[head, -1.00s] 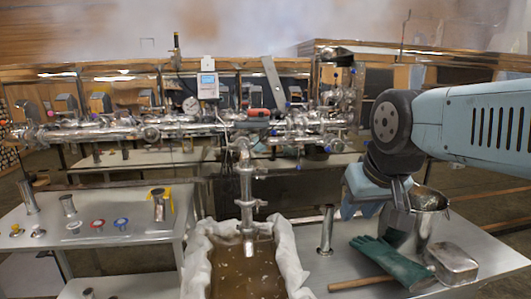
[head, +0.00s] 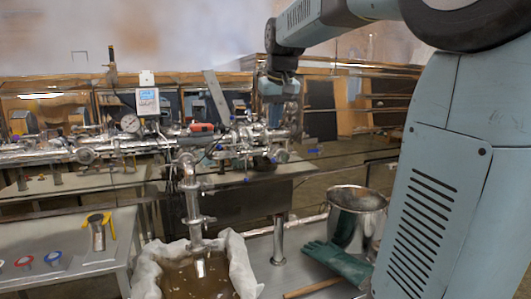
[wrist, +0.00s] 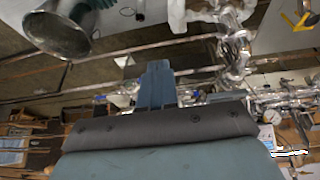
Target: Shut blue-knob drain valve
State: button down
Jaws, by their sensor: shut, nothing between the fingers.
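My gripper (head: 279,92) is raised at the right end of the steel pipe manifold (head: 75,150), in front of its cluster of valves and fittings (head: 245,138). In the wrist view its blue fingers (wrist: 157,84) are together and empty. Small blue spots show among the fittings in the head view. One is a small blue part (head: 246,180) below the pipe cluster. I cannot tell which is the drain valve's blue knob, nor whether that valve is open. In the wrist view a blue part (wrist: 129,88) shows just left of the fingers, apparently beyond them.
A vertical spout (head: 192,205) hangs over a cloth-lined tub of brown liquid (head: 210,275). A steel pot (head: 356,215) and green gloves (head: 338,262) sit on the right bench. Red (head: 23,262) and blue (head: 54,257) discs lie on the left table.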

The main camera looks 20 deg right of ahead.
jog(key=w+d+r+g, duration=0.1)
jog(key=w+d, duration=0.2)
jog(key=w, duration=0.6)
jog(key=w+d, duration=0.2)
jog(key=w, duration=0.7)
jog(key=g, duration=0.1)
send_near(269, 157)
jog(key=f, duration=0.1)
jog(key=s+f, duration=0.1)
jog(key=f, duration=0.2)
jog(key=shift+s+f, duration=0.15)
jog(key=shift+s, duration=0.15)
jog(key=shift+s+d+f, duration=0.1)
jog(key=shift+d+f, duration=0.05)
jog(key=shift+f, duration=0.6)
